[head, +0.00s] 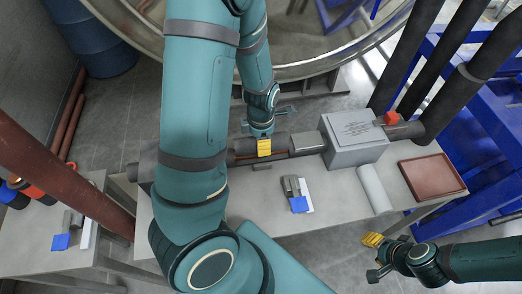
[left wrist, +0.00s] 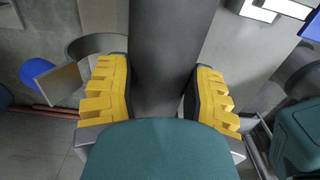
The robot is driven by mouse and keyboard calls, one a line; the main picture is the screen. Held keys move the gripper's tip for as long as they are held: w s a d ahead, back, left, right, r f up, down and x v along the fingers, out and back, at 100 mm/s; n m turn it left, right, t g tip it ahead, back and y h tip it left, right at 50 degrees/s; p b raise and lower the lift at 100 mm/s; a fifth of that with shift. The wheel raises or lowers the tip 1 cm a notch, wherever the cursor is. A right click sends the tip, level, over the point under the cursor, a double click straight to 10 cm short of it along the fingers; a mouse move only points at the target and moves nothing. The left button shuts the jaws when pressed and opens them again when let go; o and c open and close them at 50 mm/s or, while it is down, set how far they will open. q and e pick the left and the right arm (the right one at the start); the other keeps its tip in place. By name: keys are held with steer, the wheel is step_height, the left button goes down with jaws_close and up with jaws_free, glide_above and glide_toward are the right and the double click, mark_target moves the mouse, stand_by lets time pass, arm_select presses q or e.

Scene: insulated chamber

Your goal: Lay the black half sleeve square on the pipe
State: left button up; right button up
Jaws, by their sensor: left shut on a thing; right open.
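My left gripper (head: 264,147) reaches over the pipe (head: 308,142) from behind, pointing down. It is shut on the black half sleeve (head: 281,145), which lies along the pipe's line left of the grey box. In the left wrist view, the yellow fingers grip both sides of the dark sleeve (left wrist: 160,60). I cannot tell whether the sleeve rests fully on the pipe or sits slightly above it; its underside is hidden. My right gripper (head: 377,254) is open and empty, off the table's front edge at lower right.
A grey box (head: 353,138) sits around the pipe, with a red piece (head: 391,118) to its right. A white roll (head: 374,188), a brown tray (head: 432,176) and a grey tool with a blue part (head: 296,192) lie on the table. Black vertical pipes stand at right.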

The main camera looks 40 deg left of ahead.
arm_select(q)
step_height(320, 180, down, 4)
steer(key=shift+s+r+b, duration=0.1)
steer(key=shift+r+b, duration=0.15)
steer(key=shift+b, duration=0.15)
steer(key=shift+f, duration=0.4)
steer(key=o, duration=0.9)
steer(key=shift+f, duration=0.1)
steer(key=shift+o, duration=0.2)
step_height(320, 180, up, 12)
steer(key=p, duration=0.3)
steer(key=shift+r+p, duration=0.2)
steer(key=shift+p, duration=0.15)
